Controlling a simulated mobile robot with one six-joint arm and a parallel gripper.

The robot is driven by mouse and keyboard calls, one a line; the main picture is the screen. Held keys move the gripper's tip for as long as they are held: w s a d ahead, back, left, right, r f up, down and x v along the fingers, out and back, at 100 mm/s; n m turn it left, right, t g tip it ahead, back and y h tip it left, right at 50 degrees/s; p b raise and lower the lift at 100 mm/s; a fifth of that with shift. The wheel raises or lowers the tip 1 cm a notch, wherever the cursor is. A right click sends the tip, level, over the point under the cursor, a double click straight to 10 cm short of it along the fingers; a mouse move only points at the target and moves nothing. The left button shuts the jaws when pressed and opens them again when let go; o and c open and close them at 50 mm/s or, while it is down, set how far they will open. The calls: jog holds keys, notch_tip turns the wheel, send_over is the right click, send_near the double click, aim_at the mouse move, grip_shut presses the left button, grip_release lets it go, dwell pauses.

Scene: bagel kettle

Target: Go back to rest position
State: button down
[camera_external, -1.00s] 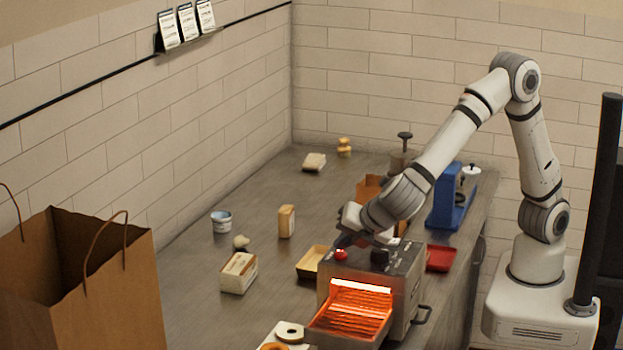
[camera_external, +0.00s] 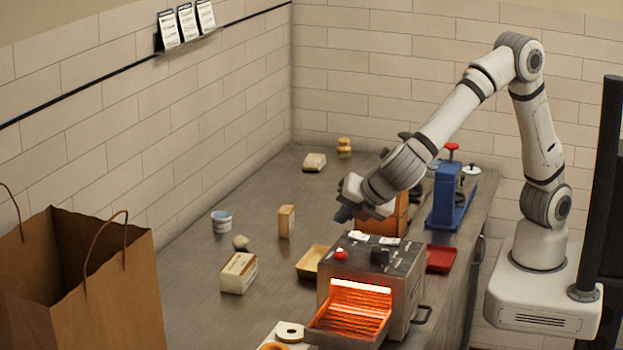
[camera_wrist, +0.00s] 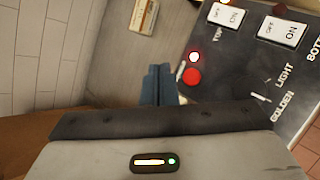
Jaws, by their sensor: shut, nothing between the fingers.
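My gripper (camera_external: 345,213) is shut and empty, held in the air above and behind the toaster oven (camera_external: 400,272). In the wrist view the closed fingers (camera_wrist: 158,84) show over the counter, beside the toaster's control panel (camera_wrist: 240,75). The panel has a lit red button (camera_wrist: 192,76) and white switches marked ON and OFF. The toaster's front glows orange, with its tray (camera_external: 350,318) out in front.
A brown paper bag (camera_external: 105,285) stands at the left front. Several small boxes and a cup (camera_external: 221,221) stand on the counter (camera_external: 190,290). A blue press (camera_external: 445,196) and red tray (camera_external: 440,258) are at the right. Free counter lies left of my gripper.

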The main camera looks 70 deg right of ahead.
dwell(0.3)
jog(key=s+d+m+g+b, duration=0.3)
jog(key=d+m, duration=0.7)
jog(key=d, duration=1.2)
jog(key=s+d+f+m+g+y+b, duration=0.1)
jog(key=s+d+m+g+y, duration=0.1)
jog(key=s+d+m, duration=0.8)
jog(key=s+m+y, duration=0.1)
jog(key=s+m, duration=0.1)
jog(key=s, duration=0.2)
jog(key=shift+s+d+f+y, duration=0.15)
jog(key=shift+d+f+y, duration=0.05)
jog(key=shift+f+y, duration=0.2)
